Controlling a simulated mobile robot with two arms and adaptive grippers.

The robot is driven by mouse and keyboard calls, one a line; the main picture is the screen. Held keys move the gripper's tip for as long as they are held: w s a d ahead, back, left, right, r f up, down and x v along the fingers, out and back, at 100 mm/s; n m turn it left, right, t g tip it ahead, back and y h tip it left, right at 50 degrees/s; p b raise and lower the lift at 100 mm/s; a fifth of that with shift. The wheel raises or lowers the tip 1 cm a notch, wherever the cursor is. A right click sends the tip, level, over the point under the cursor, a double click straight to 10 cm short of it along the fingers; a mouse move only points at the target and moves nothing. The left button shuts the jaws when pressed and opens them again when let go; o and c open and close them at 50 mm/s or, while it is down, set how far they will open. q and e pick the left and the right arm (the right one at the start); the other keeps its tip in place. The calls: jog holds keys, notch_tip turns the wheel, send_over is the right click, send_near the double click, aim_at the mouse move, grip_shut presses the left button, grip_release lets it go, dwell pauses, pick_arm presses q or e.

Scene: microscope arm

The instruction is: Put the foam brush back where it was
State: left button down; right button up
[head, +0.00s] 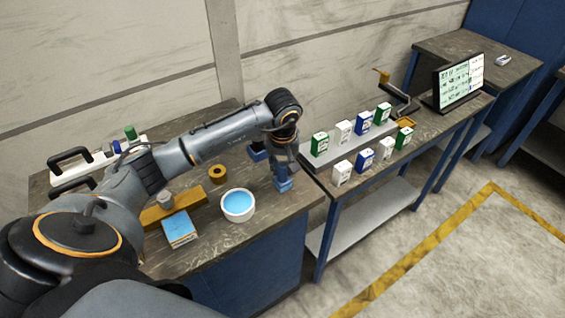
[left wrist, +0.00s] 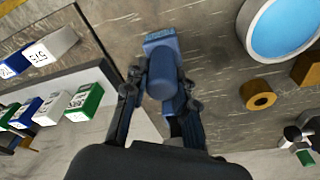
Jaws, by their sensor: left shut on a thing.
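My left gripper (head: 283,166) is over the right part of the near workbench (head: 222,253). It is shut on a blue piece that I take to be the foam brush (head: 284,185). In the left wrist view, the left gripper (left wrist: 160,92) has its fingers on either side of the brush's rounded blue body, with a flat blue block (left wrist: 160,37) at its far end. The brush is at or just above the bench top; I cannot tell whether it touches. My right gripper is not in view.
A white bowl of blue liquid (head: 238,206) and an orange ring (head: 217,173) are left of the brush. A blue-topped block (head: 180,229) lies farther left. Several small boxes (head: 342,172) stand on the neighbouring bench, right of the gripper. Bench surface between bowl and gripper is clear.

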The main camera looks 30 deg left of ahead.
pick_arm(q)
jog(key=shift+f, duration=0.1)
jog(key=shift+f+b, duration=0.15)
jog(key=shift+b, duration=0.2)
jog(key=c, duration=1.1)
grip_release()
jog(key=shift+r+p, duration=0.3)
jog(key=shift+p, duration=0.05)
jog(key=shift+r, duration=0.3)
jog(key=r+b, duration=0.1)
jog(key=r, duration=0.2)
jog(key=s+r+b, duration=0.1)
jog(key=r, duration=0.3)
jog(key=d+r+b, duration=0.1)
jog(key=r, duration=0.3)
jog(key=shift+s+r, duration=0.1)
jog(key=shift+s, duration=0.15)
